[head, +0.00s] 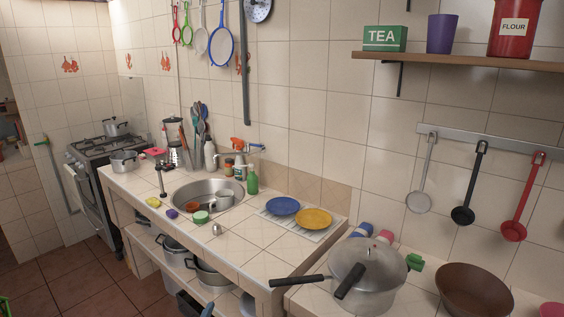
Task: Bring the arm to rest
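Neither of my grippers and neither of my arms shows in the head view. The tiled counter (262,236) runs from the stove at the left to the lower right. Nothing in this view shows where my arms are or what they hold.
A sink (180,193) holds a small pot. Blue (283,205) and yellow (314,219) plates lie beside it. A lidded pot (366,270) with black handles stands near the front edge by a brown bowl (474,288). A shelf (460,61) and hanging ladles are above. Pots sit below the counter.

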